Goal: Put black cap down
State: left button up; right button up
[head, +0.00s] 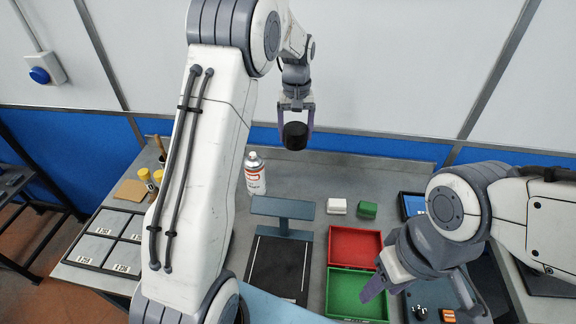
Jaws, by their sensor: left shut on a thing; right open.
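The black cap (295,136) is a short dark cylinder in the upper middle of the head view. My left gripper (296,124) is shut on it, one finger on each side, and holds it up over the back part of the bench. My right gripper (416,302) is open at the lower right, with its fingers spread in front of the green tray and nothing seen between them.
A spray can (255,174) stands left of a grey stand (283,208) on the bench. A red tray (354,243) and a green tray (345,294) lie right of centre. White (338,206) and green (367,209) blocks sit behind them. Numbered plates (103,222) lie at left.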

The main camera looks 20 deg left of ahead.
pick_arm(q)
jog(key=s+d+f+n+b, duration=0.4)
jog(key=d+f+n+b, duration=0.15)
jog(key=d+f, duration=0.8)
jog(key=shift+m, duration=0.25)
jog(key=w+a+f, duration=0.1)
jog(key=a+f, duration=0.1)
jog(key=a, duration=0.1)
jog(key=a+f+p, duration=0.1)
jog(key=a+f, duration=0.1)
jog(key=a, duration=0.2)
jog(key=w+a+f, duration=0.1)
jog(key=a+f, duration=0.1)
jog(key=a, duration=0.1)
jog(key=shift+w+a+f+p, duration=0.2)
jog(key=shift+w+a+p, duration=0.15)
notch_tip(320, 180, down, 3)
jog(key=shift+f+p, duration=0.1)
jog(key=shift+p, duration=0.4)
jog(key=shift+f, duration=0.45)
jog(key=shift+f, duration=0.1)
